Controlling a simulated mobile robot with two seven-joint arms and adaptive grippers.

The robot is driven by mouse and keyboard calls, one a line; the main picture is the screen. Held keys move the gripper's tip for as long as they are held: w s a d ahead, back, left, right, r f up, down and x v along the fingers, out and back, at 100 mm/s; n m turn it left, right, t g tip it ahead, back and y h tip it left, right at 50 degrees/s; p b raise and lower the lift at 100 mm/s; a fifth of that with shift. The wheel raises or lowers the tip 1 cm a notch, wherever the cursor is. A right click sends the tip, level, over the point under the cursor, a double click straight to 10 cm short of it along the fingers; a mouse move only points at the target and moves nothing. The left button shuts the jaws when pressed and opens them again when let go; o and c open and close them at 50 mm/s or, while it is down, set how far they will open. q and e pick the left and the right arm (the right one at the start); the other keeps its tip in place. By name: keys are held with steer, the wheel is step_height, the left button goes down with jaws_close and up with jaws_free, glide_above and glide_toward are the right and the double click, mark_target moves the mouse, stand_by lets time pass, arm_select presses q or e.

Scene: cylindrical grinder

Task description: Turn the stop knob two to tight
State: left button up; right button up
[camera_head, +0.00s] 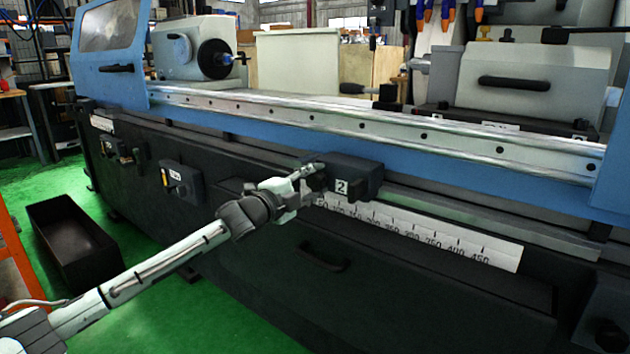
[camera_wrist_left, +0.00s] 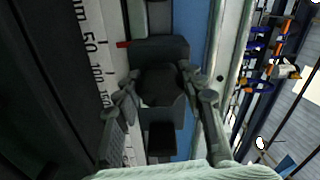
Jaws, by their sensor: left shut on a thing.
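The stop block marked "2" (camera_head: 358,172) is a dark box on the front rail of the grinder, above the white ruler. My left gripper (camera_head: 318,178) is at the left end of this block, and the arm reaches it from the lower left. In the left wrist view the dark stop knob (camera_wrist_left: 160,86) sits between the two fingers of my left gripper (camera_wrist_left: 158,84), with the block (camera_wrist_left: 165,50) behind it. The gripper is shut on the knob. In the head view the knob is mostly hidden by the gripper. My right gripper is in neither view.
The white ruler (camera_head: 440,238) runs along the machine front below the block. A drawer handle (camera_head: 323,258) sticks out below. A dark bin (camera_head: 75,240) stands on the green floor.

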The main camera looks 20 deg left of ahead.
arm_select(q)
steer(key=o, duration=1.2)
steer(key=shift+d, duration=0.1)
steer(key=shift+c, duration=0.2)
steer(key=v, duration=1.2)
